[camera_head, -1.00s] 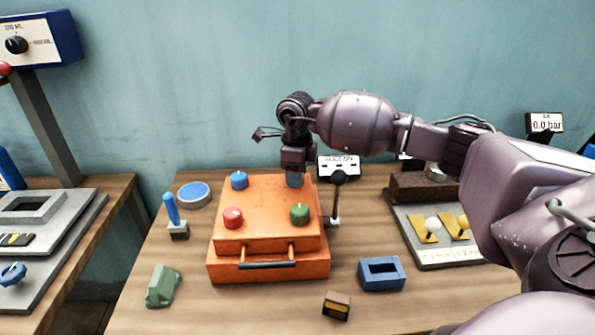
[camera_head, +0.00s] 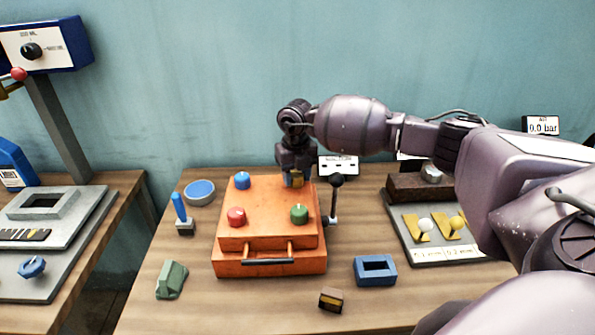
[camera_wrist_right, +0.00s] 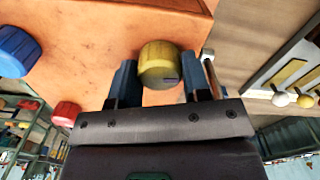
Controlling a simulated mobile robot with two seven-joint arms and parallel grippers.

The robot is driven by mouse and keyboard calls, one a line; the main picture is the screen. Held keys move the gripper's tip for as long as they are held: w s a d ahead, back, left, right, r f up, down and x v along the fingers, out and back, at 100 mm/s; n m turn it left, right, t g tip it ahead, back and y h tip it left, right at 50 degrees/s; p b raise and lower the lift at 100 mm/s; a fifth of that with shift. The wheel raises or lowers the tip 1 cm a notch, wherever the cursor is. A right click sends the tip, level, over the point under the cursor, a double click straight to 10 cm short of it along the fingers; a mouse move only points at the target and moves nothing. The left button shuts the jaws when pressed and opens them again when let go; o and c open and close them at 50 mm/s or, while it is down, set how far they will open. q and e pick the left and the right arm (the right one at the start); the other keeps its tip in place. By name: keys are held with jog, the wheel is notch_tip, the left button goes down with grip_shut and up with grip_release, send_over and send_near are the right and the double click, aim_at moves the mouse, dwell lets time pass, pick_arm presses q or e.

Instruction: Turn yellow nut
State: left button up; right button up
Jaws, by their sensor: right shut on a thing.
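The yellow nut (camera_wrist_right: 158,62) is a ribbed round knob at the back right corner of the orange box (camera_head: 268,230). It also shows as a small yellow patch in the head view (camera_head: 296,180). My right gripper (camera_wrist_right: 160,82) points down at that corner, with one dark finger on each side of the nut, shut on it. In the head view, the right gripper (camera_head: 293,182) partly covers the nut. My left gripper is not in view.
The box lid also bears a blue nut (camera_head: 242,181), a red nut (camera_head: 236,217) and a green nut (camera_head: 299,214). A black-knobbed lever (camera_head: 335,200) stands close to the right. A blue frame (camera_head: 375,270) and yellow-black block (camera_head: 331,299) lie in front.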

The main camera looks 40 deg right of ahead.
aim_at(296, 174)
jog(key=m+p, duration=0.2)
jog(key=m, duration=0.3)
jog(key=shift+r, duration=0.15)
jog(key=shift+m+p, duration=0.55)
jog(key=shift+m, duration=0.65)
jog(key=o, duration=0.9)
notch_tip(296, 174, up, 9)
jog(key=shift+b, duration=0.3)
jog(key=shift+r, duration=0.85)
